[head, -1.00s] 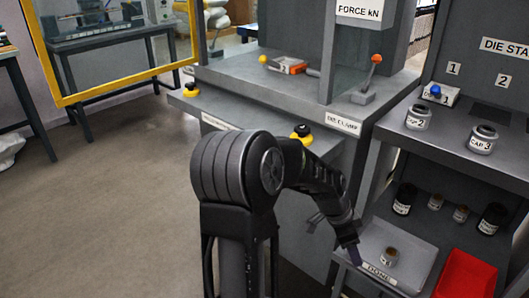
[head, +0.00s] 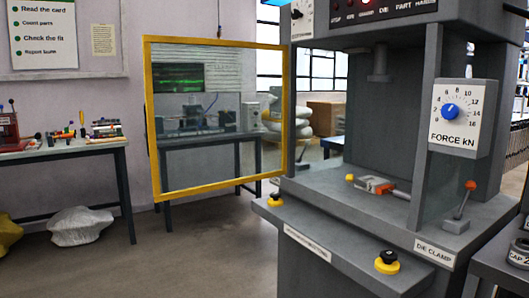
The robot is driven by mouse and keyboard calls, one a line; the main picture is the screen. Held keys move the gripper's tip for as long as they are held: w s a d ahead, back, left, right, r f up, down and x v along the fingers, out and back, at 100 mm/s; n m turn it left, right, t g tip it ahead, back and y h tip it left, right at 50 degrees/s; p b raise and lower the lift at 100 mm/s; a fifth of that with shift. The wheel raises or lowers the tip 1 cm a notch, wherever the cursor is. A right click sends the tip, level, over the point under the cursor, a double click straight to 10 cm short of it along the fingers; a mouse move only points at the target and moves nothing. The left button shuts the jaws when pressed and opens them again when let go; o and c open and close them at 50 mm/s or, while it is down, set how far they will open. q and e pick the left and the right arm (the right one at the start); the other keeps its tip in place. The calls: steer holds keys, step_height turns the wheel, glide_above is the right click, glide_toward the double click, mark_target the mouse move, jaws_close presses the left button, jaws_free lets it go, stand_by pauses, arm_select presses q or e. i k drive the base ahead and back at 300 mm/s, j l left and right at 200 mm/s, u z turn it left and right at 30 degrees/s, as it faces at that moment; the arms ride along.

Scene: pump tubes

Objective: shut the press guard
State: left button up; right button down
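The press guard (head: 148,120) is a clear panel in a yellow frame. It stands swung open to the left of the grey press (head: 310,110), its right edge close to the press's left front side. The press opening is uncovered, and an orange-and-grey die part (head: 376,185) with a yellow knob lies on its bed. Neither of my grippers shows in the head view.
Two yellow-and-black buttons, left (head: 276,199) and right (head: 387,262), sit on the press's front ledge. An orange-knobbed die clamp lever (head: 463,205) stands at right. A workbench (head: 60,150) is at far left. The floor before the guard is clear.

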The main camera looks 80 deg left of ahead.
mark_target(149, 111)
steer(key=j+u, duration=0.15)
steer(key=u, duration=0.95)
steer(key=i+j+u, duration=0.1)
steer(key=j+u, duration=0.35)
steer(key=i+j+u, duration=0.15)
steer(key=u, duration=0.25)
steer(key=i+j+u, duration=0.2)
steer(key=j+u, duration=0.25)
steer(key=i+j+u, duration=0.1)
steer(key=u, duration=0.3)
steer(key=i+j+u, duration=0.15)
steer(key=i+u, duration=0.15)
steer(key=i, duration=0.15)
steer(key=i+u, duration=0.25)
steer(key=i, duration=0.2)
steer(key=i+z, duration=0.25)
steer(key=z, duration=0.15)
steer(key=i+j+z, duration=0.2)
steer(key=z, duration=0.2)
steer(key=i+j+z, duration=0.45)
steer(key=z, duration=0.3)
steer(key=i+j+z, duration=0.1)
steer(key=j+z, duration=0.3)
steer(key=i+j+z, duration=0.1)
steer(key=z, duration=0.3)
steer(key=j+z, duration=0.25)
steer(key=z, duration=0.2)
steer(key=j+z, duration=0.25)
steer(key=z, duration=0.15)
